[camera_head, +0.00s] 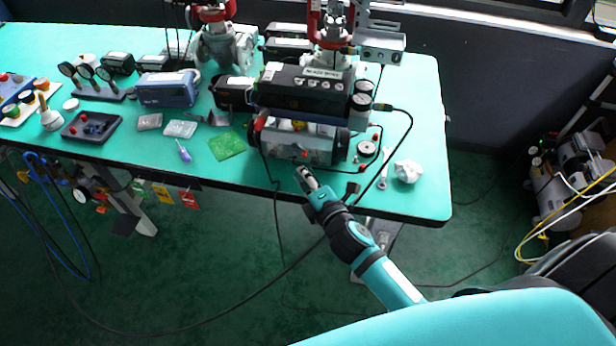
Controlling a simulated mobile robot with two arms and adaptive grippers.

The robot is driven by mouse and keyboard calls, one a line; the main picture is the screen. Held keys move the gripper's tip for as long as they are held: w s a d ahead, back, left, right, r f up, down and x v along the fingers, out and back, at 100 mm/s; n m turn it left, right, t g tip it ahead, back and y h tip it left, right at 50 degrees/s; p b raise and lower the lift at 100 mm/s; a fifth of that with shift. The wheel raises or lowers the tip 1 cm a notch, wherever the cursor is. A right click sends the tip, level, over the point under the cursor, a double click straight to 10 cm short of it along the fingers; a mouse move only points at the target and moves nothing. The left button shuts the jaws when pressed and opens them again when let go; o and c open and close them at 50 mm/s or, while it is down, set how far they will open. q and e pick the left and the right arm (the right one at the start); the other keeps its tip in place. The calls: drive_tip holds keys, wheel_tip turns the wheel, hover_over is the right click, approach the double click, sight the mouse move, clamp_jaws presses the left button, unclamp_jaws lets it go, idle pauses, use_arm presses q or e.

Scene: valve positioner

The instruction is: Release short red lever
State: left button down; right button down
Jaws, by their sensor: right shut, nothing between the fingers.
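The valve positioner (305,92) is a black box with a clear-fronted cylinder (318,143) below it, near the table's front edge. A small red part (305,154) shows low on the cylinder's front; it may be the short red lever, but it is too small to tell. My right gripper (304,174) is just in front of and below this part. Its fingers are shut and hold nothing. I cannot tell whether a fingertip touches the cylinder. My left gripper is out of view.
A black cable (408,122) loops down past the table edge. A green pad (227,145) and a screwdriver (184,152) lie left.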

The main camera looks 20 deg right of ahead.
drive_tip(key=w, duration=0.4)
drive_tip(key=w+f, duration=0.1)
drive_tip(key=w, duration=0.1)
drive_tip(key=shift+a, duration=0.2)
drive_tip(key=shift+r+p, duration=0.2)
drive_tip(key=shift+p, duration=0.45)
drive_tip(key=shift+s+d+n+g+p, duration=0.1)
drive_tip(key=shift+n+g+p, duration=0.4)
drive_tip(key=shift+p, duration=0.85)
drive_tip(key=r+n+g+h+p, duration=0.1)
drive_tip(key=p, duration=0.5)
drive_tip(key=shift+d+n+g+h, duration=0.15)
drive_tip(key=shift+n+g+h, duration=0.15)
drive_tip(key=shift+n+g, duration=0.1)
drive_tip(key=shift+s+f+p, duration=0.1)
drive_tip(key=shift+f+p, duration=0.05)
drive_tip(key=shift+p, duration=0.5)
drive_tip(key=shift+d, duration=0.2)
